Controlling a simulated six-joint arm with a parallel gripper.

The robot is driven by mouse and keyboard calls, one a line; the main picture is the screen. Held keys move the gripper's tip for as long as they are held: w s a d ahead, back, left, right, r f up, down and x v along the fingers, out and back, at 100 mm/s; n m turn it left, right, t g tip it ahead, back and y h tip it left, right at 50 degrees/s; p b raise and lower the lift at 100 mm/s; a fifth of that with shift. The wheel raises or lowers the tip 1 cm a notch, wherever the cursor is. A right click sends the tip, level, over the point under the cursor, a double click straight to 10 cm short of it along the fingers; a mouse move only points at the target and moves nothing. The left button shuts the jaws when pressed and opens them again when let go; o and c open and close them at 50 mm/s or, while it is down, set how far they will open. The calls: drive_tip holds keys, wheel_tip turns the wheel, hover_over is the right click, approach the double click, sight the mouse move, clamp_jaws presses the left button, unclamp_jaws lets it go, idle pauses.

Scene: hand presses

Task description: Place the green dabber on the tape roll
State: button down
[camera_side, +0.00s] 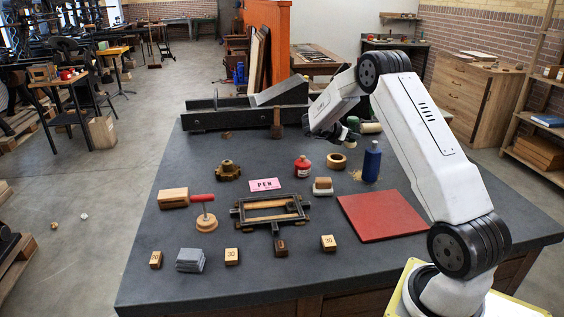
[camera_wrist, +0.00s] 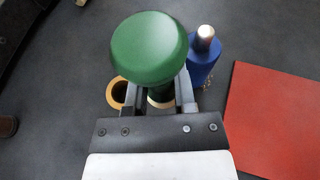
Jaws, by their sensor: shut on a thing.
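The green dabber (camera_wrist: 150,47) is between my gripper's fingers (camera_wrist: 158,90) in the wrist view, its round green head towards the camera. My gripper (camera_side: 348,132) is shut on it, above the far right part of the table in the side view. There the dabber is mostly hidden by the gripper, with dark green showing. The tan tape roll (camera_side: 336,160) lies flat on the table, nearer the side camera than the gripper. In the wrist view the tape roll (camera_wrist: 117,94) shows just left of the fingers, partly covered. The dabber appears apart from it.
A blue bottle (camera_side: 372,161) stands right of the tape roll, and a red bottle (camera_side: 303,167) stands left of it. A cream-topped block (camera_side: 323,186) sits in front. A red mat (camera_side: 383,213) lies nearer. A dark metal frame (camera_side: 270,209) lies mid-table.

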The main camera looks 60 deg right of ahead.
drive_tip(key=w+d+f, duration=0.2)
drive_tip(key=f, duration=0.1)
drive_tip(key=w+d+f, duration=0.3)
drive_tip(key=shift+w+d, duration=0.2)
drive_tip(key=shift+w, duration=0.15)
drive_tip(key=shift+w+d+f, duration=0.35)
drive_tip(key=shift+w+f, duration=0.1)
drive_tip(key=shift+f, duration=0.1)
drive_tip(key=shift+f, duration=0.1)
drive_tip(key=shift+w+d+f, duration=0.15)
drive_tip(key=shift+f, duration=1.7)
drive_tip(key=shift+f, duration=0.1)
drive_tip(key=shift+c, duration=2.2)
unclamp_jaws()
